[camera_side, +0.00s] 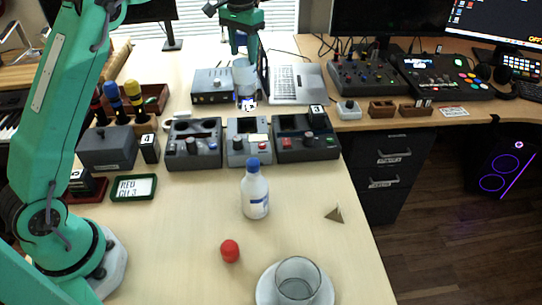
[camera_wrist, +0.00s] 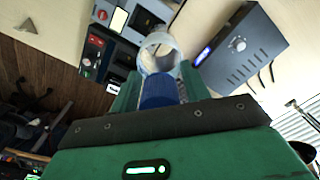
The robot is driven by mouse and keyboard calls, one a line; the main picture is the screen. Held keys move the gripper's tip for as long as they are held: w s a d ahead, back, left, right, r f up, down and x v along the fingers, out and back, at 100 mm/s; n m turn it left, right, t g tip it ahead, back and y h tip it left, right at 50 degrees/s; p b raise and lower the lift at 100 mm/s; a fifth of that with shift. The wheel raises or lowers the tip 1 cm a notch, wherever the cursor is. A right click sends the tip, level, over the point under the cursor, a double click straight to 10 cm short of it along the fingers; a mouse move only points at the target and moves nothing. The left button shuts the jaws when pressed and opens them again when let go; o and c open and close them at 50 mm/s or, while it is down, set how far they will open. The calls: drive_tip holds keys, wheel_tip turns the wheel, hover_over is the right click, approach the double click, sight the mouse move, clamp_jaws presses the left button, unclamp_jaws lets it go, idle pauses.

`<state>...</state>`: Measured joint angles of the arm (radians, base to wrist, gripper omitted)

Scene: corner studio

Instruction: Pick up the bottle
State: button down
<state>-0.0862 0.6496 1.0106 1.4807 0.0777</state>
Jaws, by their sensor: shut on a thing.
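The white bottle with a blue cap (camera_side: 256,193) stands upright on the table in the side view, in front of the grey control boxes. My gripper (camera_side: 240,42) is at the back of the table near the laptop, well away from this bottle. In the wrist view my gripper (camera_wrist: 157,88) is shut on a blue, cap-like thing (camera_wrist: 159,92). A pale, clear cylinder (camera_side: 245,76) shows just below my gripper in the side view and as a ring (camera_wrist: 160,50) in the wrist view. I cannot tell whether the blue thing and cylinder are joined.
A red cap (camera_side: 230,250) and a glass (camera_side: 297,280) on a saucer (camera_side: 262,291) are at the front. A small brass pyramid (camera_side: 334,214) lies right of the bottle. A grey box (camera_side: 212,86) and the laptop (camera_side: 297,84) flank my gripper. The table around the bottle is clear.

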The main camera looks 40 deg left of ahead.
drive_tip(key=shift+s+d+r, duration=0.3)
drive_tip(key=shift+d+r, duration=0.25)
drive_tip(key=shift+d, duration=0.25)
drive_tip(key=shift+s+d+r, duration=0.25)
drive_tip(key=shift+d+r, duration=0.25)
drive_tip(key=shift+d, duration=0.3)
